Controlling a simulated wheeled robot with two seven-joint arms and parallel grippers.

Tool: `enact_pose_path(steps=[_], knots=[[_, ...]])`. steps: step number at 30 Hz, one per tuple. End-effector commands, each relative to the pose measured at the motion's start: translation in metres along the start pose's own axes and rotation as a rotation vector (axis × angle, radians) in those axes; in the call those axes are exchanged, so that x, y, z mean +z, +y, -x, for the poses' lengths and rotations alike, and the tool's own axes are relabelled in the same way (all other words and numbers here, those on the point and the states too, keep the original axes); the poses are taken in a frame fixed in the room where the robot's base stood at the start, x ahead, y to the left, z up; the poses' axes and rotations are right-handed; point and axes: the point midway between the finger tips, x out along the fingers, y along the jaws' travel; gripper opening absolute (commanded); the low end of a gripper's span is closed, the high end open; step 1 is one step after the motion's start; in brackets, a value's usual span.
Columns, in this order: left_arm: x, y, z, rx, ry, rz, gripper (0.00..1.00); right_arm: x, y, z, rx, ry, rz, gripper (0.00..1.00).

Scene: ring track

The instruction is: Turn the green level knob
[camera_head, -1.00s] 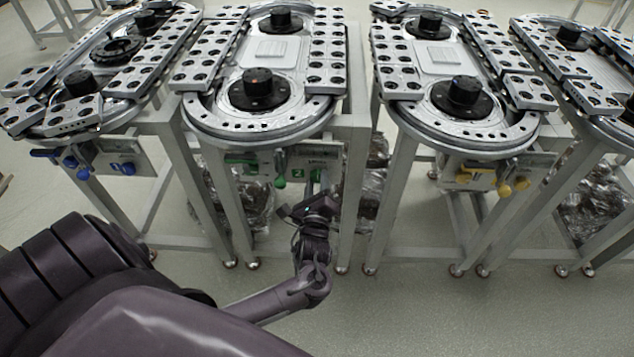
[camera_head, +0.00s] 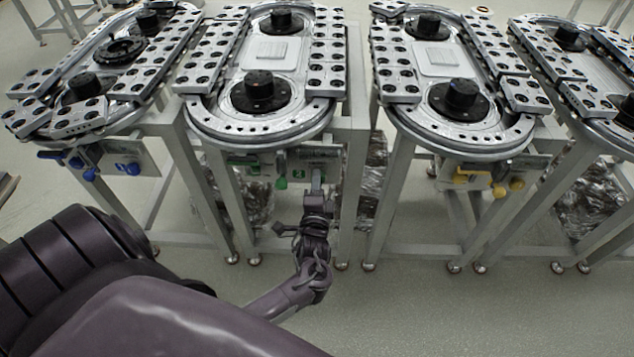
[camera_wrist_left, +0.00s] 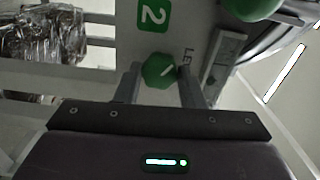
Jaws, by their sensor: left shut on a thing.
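In the head view my left gripper (camera_head: 316,187) is upright at the front panel of the second track from the left, and I cannot make out the knob there. My right gripper is not in view.
A green ball handle (camera_head: 281,183) hangs just left of the gripper; a green ball (camera_wrist_left: 250,6) also shows at the wrist view's top. Blue knobs (camera_head: 131,169) and yellow knobs (camera_head: 515,184) are on neighbouring tracks. Table legs flank the gripper, with open floor in front.

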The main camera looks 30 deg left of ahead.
Motion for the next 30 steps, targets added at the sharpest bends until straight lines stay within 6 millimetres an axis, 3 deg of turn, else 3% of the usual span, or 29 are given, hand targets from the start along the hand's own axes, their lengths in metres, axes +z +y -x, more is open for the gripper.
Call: enact_pose_path(steps=[30], knots=[[-0.0005,0.003,0.0009,0.002,-0.002,0.927,0.13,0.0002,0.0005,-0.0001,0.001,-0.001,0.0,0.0]])
